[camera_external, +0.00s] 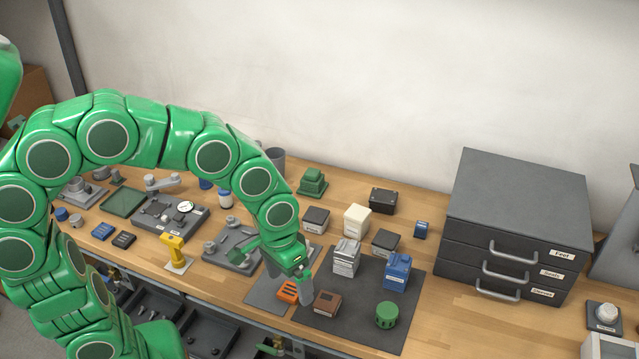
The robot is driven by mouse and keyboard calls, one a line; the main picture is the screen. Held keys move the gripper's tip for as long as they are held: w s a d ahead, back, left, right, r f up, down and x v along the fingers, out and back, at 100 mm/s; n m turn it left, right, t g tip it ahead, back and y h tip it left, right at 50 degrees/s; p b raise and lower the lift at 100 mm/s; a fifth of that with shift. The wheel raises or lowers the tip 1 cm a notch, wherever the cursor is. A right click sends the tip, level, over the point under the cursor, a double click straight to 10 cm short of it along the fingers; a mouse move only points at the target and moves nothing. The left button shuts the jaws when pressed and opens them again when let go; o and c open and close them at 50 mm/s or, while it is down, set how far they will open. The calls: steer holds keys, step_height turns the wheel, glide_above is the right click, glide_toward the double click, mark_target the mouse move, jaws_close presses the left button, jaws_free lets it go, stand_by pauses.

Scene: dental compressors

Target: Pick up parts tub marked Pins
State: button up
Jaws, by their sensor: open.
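I cannot read which tub is marked Pins, as the labels are too small. Several small labelled tubs stand behind the dark mat (405,325): a dark grey tub (316,219), a cream tub (356,219), a second dark grey tub (385,241) and a small blue tub (422,230). My gripper (288,277) is open, pointing down over the left part of the mat area. It is in front of the nearer grey tub and left of the grey ribbed part on the mat. I see nothing held between its fingers.
On the mat are a grey ribbed part (346,258), a blue block (397,271), a brown box (327,303), and a green knob (387,315). An orange part (288,292) lies near my gripper. A drawer cabinet (515,220) stands right. Bare wood lies between mat and cabinet.

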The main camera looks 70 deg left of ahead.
steer(key=w+a+n+h, duration=0.2)
steer(key=w+n+h, duration=0.25)
steer(key=w, duration=0.55)
steer(key=n+t+h, duration=0.5)
steer(key=n, duration=0.8)
glide_above(316, 214)
steer(key=s+d, duration=0.2)
steer(key=d, duration=0.5)
step_height(316, 214, down, 8)
steer(key=s+a+f+n+t, duration=0.1)
steer(key=a+f+n, duration=0.1)
steer(key=a, duration=0.2)
steer(key=s+a+f+n+t+y, duration=0.1)
steer(key=s+a+f+n, duration=0.1)
steer(key=a, duration=0.2)
steer(key=s+a+f+n+t, duration=0.1)
steer(key=a+f+n, duration=0.1)
steer(key=a, duration=0.2)
steer(key=shift+s+a+f+t+y, duration=0.2)
steer(key=shift+a+f+t+y, duration=0.1)
steer(key=shift+a, duration=0.1)
steer(key=shift+f, duration=0.1)
steer(key=x, duration=0.6)
steer(key=shift+w+d, duration=0.1)
steer(key=shift+d, duration=0.05)
steer(key=shift+f+x, duration=0.15)
steer(key=shift+x, duration=1.25)
steer(key=shift+f+x, duration=0.2)
steer(key=shift+x, duration=1.15)
steer(key=c, duration=1.1)
